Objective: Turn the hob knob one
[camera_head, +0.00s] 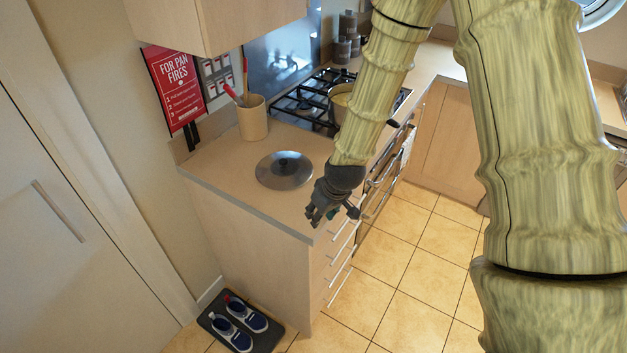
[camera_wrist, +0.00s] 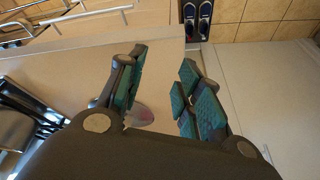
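The black gas hob (camera_head: 308,100) is set in the worktop in the head view, with a pan (camera_head: 340,98) on it, partly behind my arm. I cannot make out hob knob one; my arm covers part of the hob's front edge. My gripper (camera_head: 331,212) is over the front corner of the worktop, nearer the camera than the hob. In the wrist view my gripper (camera_wrist: 163,85) has its fingers apart with nothing between them. Part of the hob's dark grate (camera_wrist: 28,104) shows at the left there.
A round metal lid (camera_head: 284,170) lies on the worktop (camera_head: 222,166), near a utensil pot (camera_head: 252,118). Drawers with bar handles (camera_head: 340,262) face the open tiled floor (camera_head: 405,290). Shoes (camera_head: 240,325) lie on a mat by the cabinet end. A wall cupboard (camera_head: 225,22) hangs above.

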